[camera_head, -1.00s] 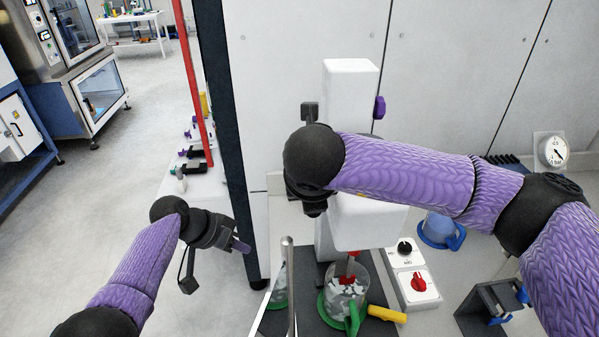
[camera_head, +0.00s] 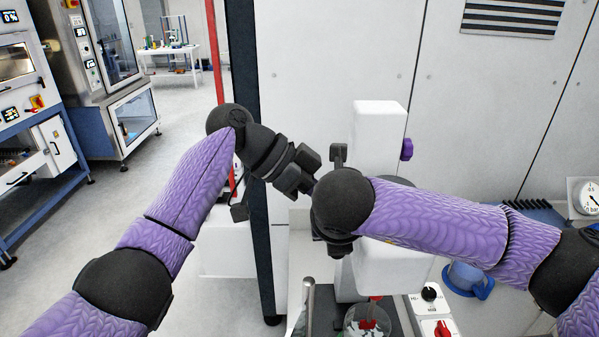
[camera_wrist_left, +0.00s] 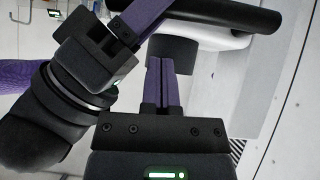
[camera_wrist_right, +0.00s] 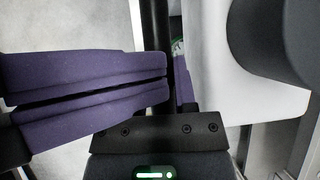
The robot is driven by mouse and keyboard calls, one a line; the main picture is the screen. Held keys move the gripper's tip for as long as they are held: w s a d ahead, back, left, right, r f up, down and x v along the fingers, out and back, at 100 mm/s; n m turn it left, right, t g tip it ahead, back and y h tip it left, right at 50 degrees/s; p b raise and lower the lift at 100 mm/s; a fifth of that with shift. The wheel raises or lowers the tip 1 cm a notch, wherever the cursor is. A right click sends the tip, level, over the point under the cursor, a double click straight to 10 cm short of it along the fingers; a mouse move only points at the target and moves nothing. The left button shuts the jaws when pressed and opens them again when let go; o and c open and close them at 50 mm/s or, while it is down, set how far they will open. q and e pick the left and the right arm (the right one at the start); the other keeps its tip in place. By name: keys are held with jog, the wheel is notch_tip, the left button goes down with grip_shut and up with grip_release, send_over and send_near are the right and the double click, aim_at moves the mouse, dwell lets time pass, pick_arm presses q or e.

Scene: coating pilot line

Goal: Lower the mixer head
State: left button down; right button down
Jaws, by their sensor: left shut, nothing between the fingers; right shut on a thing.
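The mixer is a white column (camera_head: 378,135) with a white mixer head (camera_head: 392,268) low on its front. My right gripper (camera_head: 337,240) is at the left of the head, fingertips hidden by its own wrist. In the right wrist view it is shut on a black bar (camera_wrist_right: 155,40) beside the white head (camera_wrist_right: 238,100). The bar also shows in the left wrist view (camera_wrist_left: 235,15). My left gripper (camera_head: 308,182) is shut and empty, close to the right gripper. Its purple fingers (camera_wrist_left: 161,70) point at a dark grey cylinder (camera_wrist_left: 172,52). A beaker (camera_head: 366,322) with red and white contents stands below the head.
A control box (camera_head: 430,300) with a black and a red knob stands right of the mixer. A blue container (camera_head: 467,280) and a dial gauge (camera_head: 586,198) are farther right. A dark post (camera_head: 257,230) stands left. A metal rod (camera_head: 309,305) rises in front.

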pick_arm(q)
jog(key=shift+s+f, duration=0.15)
jog(key=shift+f, duration=1.45)
